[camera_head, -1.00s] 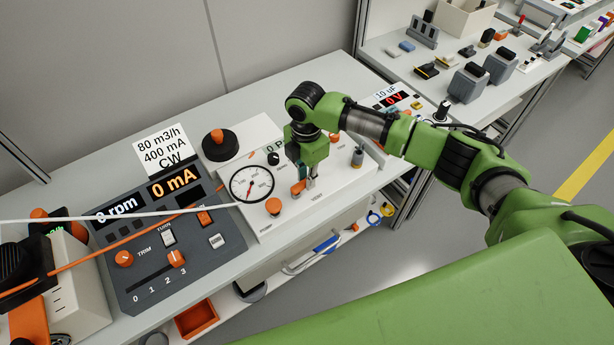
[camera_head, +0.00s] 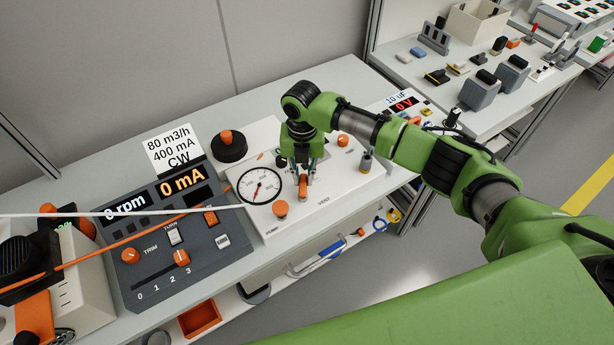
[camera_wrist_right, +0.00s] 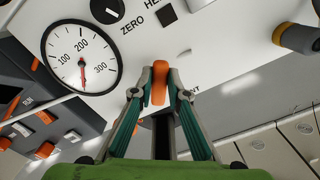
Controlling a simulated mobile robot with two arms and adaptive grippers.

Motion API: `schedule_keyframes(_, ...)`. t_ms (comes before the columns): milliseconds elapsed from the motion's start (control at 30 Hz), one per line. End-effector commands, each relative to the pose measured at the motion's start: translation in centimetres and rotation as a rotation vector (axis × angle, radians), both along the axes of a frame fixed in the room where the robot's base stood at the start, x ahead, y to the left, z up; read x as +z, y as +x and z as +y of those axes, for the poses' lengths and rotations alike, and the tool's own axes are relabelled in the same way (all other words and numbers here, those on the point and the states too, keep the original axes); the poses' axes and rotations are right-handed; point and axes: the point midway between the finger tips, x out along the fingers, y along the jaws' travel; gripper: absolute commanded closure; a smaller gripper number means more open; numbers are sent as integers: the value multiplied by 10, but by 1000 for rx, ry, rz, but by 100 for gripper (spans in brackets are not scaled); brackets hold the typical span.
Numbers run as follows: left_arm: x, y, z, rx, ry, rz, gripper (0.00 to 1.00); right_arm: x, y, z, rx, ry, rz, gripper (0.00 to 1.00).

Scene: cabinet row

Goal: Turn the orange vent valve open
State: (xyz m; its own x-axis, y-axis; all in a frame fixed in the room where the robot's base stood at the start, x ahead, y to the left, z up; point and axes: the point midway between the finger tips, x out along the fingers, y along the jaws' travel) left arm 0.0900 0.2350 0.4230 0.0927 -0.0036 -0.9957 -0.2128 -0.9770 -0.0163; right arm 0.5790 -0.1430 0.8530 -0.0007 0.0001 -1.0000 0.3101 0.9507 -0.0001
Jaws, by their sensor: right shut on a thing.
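The orange vent valve handle (camera_head: 303,188) sits near the front edge of the white panel, left of the VENT label. In the head view it shows below my right gripper (camera_head: 303,178), whose two fingers point down at it. In the right wrist view the orange handle (camera_wrist_right: 159,84) stands between the fingertips of my right gripper (camera_wrist_right: 160,92), with a finger on each side. The gripper is shut on it. The handle points roughly away from the gripper's palm in that view. The valve's base is mostly hidden by the fingers. My left gripper is not in view.
A round gauge (camera_head: 260,186) and an orange PUMP knob (camera_head: 281,209) stand left of the valve. A grey-yellow post (camera_head: 366,162) stands to its right. A dark control box (camera_head: 170,232) is further left. White and orange cables cross the left side.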

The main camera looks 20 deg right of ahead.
Motion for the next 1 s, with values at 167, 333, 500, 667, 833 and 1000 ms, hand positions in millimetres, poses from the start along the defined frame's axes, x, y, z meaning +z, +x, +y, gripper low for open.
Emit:
schedule_keyframes(167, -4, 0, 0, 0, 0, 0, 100, 0, 2, 7, 167, 1, 0, 100)
schedule_keyframes(333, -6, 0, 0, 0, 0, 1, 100, 0, 2, 12, 316, 1, -1, 100)
schedule_keyframes(500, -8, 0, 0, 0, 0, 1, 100, 0, 2, 16, 439, 0, -1, 100)
schedule_keyframes(667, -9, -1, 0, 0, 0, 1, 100, 0, 1, 19, 524, 0, -1, 100)
schedule_keyframes(833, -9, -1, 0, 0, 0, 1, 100, 0, 1, 21, 581, 0, -1, 100)
schedule_keyframes(1000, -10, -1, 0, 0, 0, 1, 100, 0, 1, 22, 607, 0, -1, 100)
